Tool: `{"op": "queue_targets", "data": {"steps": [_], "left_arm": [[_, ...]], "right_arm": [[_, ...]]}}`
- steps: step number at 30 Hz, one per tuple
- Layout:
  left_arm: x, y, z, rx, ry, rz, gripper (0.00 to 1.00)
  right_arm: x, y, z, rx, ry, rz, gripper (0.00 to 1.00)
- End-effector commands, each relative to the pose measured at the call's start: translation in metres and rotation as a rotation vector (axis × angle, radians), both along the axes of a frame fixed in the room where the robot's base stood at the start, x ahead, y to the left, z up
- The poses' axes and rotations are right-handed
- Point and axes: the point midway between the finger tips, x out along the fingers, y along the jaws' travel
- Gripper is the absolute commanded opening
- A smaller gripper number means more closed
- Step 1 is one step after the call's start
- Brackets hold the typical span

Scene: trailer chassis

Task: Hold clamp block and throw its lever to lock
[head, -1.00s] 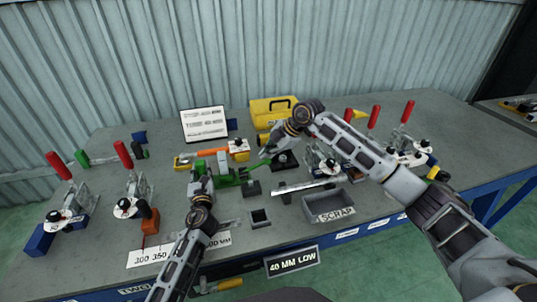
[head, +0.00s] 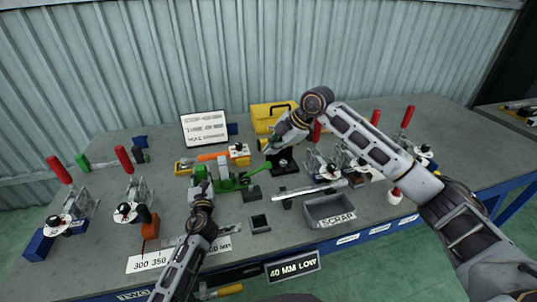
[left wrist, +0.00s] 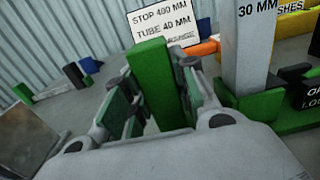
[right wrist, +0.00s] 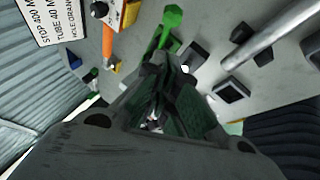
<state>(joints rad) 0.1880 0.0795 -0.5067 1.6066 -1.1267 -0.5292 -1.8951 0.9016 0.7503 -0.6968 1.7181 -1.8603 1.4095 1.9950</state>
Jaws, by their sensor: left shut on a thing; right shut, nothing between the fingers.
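The green clamp block (head: 223,181) sits on the bench left of centre, with a grey post on it. A green lever (head: 252,174) reaches to the right from it; a knobbed green bar also shows in the right wrist view (right wrist: 170,28). My left gripper (head: 199,186) is shut on the block's upright green part (left wrist: 160,85), which stands between its fingers. A black label (left wrist: 309,96) is partly cut off at the right of the left wrist view. My right gripper (head: 267,147) is shut and empty, above and near the lever's far end. I cannot tell whether it touches the lever.
A sign (head: 204,128) and a yellow case (head: 272,117) stand behind. A grey scrap bin (head: 330,211) and a silver tube (head: 312,187) lie to the right. Red-handled clamps (head: 128,185) stand on both sides. A small dark square holder (head: 259,223) is in front.

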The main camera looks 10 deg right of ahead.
Motion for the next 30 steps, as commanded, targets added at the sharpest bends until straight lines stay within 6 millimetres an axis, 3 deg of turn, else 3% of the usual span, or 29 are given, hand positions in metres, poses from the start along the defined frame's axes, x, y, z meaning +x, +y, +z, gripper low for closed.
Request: {"op": "queue_targets", "data": {"steps": [6, 13, 30], "left_arm": [[0.000, 0.000, 0.000, 0.000, 0.000, 0.000, 0.00], [0.000, 0.000, 0.000, 0.000, 0.000, 0.000, 0.00], [0.000, 0.000, 0.000, 0.000, 0.000, 0.000, 0.00]], "right_arm": [[-0.010, -0.017, 0.028, -0.002, -0.004, -0.002, 0.00], [-0.018, -0.029, 0.047, -0.001, -0.001, -0.001, 0.00], [-0.021, -0.033, 0.054, -0.001, 0.000, 0.000, 0.00]]}}
